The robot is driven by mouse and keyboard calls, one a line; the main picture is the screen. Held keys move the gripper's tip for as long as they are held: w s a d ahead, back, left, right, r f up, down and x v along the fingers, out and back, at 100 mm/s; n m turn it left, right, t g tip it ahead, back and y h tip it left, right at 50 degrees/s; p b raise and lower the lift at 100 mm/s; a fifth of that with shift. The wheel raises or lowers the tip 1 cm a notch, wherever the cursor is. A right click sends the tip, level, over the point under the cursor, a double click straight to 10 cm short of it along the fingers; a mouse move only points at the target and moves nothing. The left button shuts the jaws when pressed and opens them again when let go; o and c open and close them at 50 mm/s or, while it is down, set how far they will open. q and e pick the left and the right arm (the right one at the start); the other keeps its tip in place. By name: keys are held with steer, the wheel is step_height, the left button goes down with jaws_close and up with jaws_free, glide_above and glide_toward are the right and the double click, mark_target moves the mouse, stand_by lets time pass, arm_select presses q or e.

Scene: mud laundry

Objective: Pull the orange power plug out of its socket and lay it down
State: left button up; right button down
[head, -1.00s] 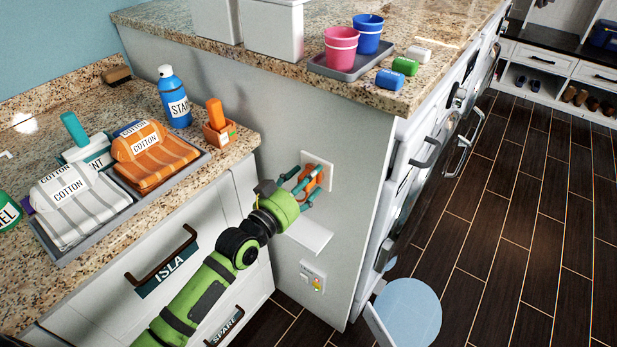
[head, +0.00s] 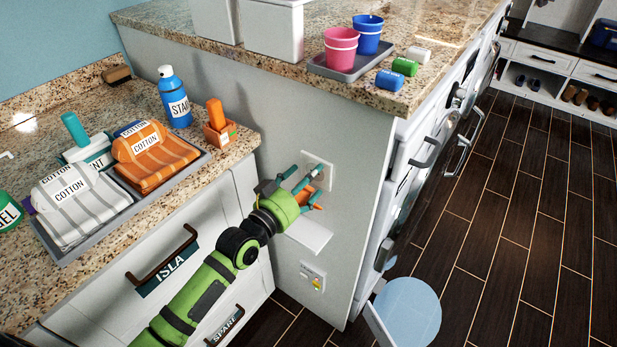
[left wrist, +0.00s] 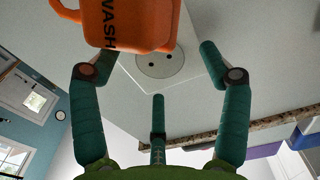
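The orange plug (head: 299,198), marked WASH, is out of the wall socket (head: 317,168). In the left wrist view the plug (left wrist: 130,22) is at the top edge, partly cut off, and the socket's two bare holes (left wrist: 159,64) show beside it. My left gripper (head: 304,183) is in front of the socket, its fingers spread. The plug is below the fingers in the head view; the right finger is clearly apart from it, and I cannot tell whether the left finger touches it. My right gripper is in neither view.
A small white shelf (head: 310,236) juts from the wall below the socket, with a second outlet (head: 312,277) under it.

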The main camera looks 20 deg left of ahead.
arm_select(q)
steer(key=v, duration=1.2)
stand_by(0.5)
